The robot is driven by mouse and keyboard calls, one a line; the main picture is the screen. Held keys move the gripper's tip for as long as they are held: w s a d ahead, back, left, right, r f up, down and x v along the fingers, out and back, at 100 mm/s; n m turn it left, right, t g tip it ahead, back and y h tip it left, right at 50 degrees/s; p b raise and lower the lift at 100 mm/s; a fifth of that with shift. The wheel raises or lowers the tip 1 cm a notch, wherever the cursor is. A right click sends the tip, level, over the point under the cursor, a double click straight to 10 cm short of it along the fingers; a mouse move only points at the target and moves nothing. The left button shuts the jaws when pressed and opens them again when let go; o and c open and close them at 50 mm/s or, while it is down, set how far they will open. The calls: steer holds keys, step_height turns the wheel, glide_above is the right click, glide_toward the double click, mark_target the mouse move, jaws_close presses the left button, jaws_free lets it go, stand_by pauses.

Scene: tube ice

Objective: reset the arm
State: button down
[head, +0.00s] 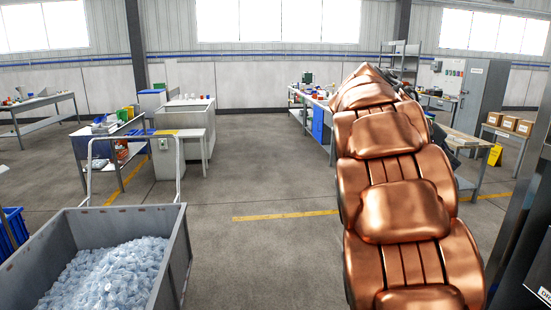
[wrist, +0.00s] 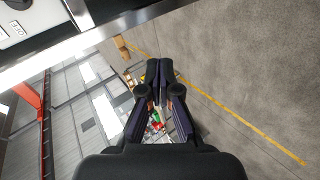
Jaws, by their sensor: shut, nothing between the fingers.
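My gripper (wrist: 159,66) shows in the wrist view, with its two dark fingers brought together at the tips and nothing between them. It is in the air, with the concrete floor and the hall wall behind it. In the head view my copper-coloured arm rises along the right side, and the gripper itself cannot be made out there. A grey cart (head: 183,262) full of clear tube ice (head: 112,277) stands at the lower left of the head view, apart from my arm.
A yellow floor line (head: 285,215) crosses the open concrete in the middle. Workbenches (head: 318,112) stand farther back. A grey cabinet (head: 484,95) and cardboard boxes (head: 508,123) are at the right. A pale metal edge (wrist: 60,55) crosses the upper left of the wrist view.

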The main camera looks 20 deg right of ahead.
steer(key=s+a+f+n+t+y, duration=0.1)
steer(key=a+f+n+t+y, duration=0.15)
steer(key=a+f, duration=1)
steer(key=s+a+f+y, duration=0.2)
steer(key=s+a+f, duration=0.3)
steer(key=a, duration=0.5)
steer(key=s+a+f+n+g+y, duration=0.1)
steer(key=s+a+f+y, duration=0.2)
steer(key=s+a+f, duration=0.3)
steer(key=s+a+f+n+g+y, duration=0.1)
steer(key=s+a+f+y, duration=0.2)
steer(key=a, duration=1.1)
steer(key=s+f, duration=0.2)
steer(key=s, duration=0.2)
steer(key=shift+a+f, duration=0.15)
steer(key=shift+a, duration=0.15)
